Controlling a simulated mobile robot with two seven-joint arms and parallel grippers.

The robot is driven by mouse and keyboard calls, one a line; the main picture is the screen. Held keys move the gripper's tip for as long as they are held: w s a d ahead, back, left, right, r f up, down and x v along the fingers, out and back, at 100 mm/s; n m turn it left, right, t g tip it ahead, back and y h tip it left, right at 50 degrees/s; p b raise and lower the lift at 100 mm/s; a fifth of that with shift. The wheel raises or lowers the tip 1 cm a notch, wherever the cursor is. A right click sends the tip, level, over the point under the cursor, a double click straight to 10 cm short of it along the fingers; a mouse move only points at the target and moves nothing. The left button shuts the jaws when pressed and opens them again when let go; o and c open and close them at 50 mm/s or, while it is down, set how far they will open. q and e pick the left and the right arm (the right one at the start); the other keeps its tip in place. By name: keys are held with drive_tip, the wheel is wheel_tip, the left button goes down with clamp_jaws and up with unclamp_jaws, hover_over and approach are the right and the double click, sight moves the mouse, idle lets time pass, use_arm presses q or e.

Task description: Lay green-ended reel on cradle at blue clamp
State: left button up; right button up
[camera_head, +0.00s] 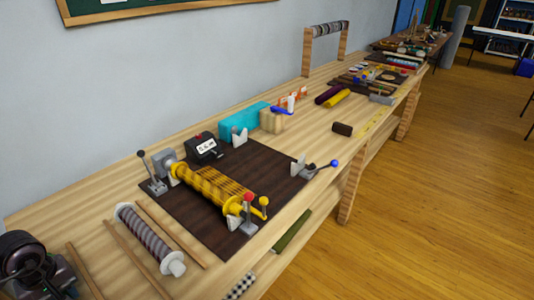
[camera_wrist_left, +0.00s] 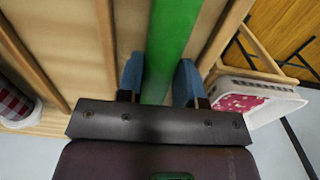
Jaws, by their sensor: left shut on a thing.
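In the left wrist view my left gripper (camera_wrist_left: 158,85) has its blue fingers shut on a long, smooth green piece (camera_wrist_left: 172,35). Its ends are hidden or out of frame, so I cannot tell whether it is the green-ended reel. In the head view the blue-knobbed clamp (camera_head: 332,163) is at the right edge of the dark board (camera_head: 268,172). A pale cradle support (camera_head: 298,167) beside it is bare, and another support (camera_head: 240,135) stands at the board's back edge. No green-ended reel shows in the head view. My right gripper is not in view.
A yellow-ended reel (camera_head: 215,187) lies across the board by red- and yellow-knobbed levers. A white-ended striped reel (camera_head: 150,240) lies between wooden strips. A black counter (camera_head: 204,149) and turquoise block (camera_head: 243,120) stand behind. A white basket (camera_wrist_left: 250,100) shows in the wrist view.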

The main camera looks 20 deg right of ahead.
use_arm(q)
drive_tip(key=shift+r+p, duration=1.65)
drive_tip(key=shift+r, duration=2.4)
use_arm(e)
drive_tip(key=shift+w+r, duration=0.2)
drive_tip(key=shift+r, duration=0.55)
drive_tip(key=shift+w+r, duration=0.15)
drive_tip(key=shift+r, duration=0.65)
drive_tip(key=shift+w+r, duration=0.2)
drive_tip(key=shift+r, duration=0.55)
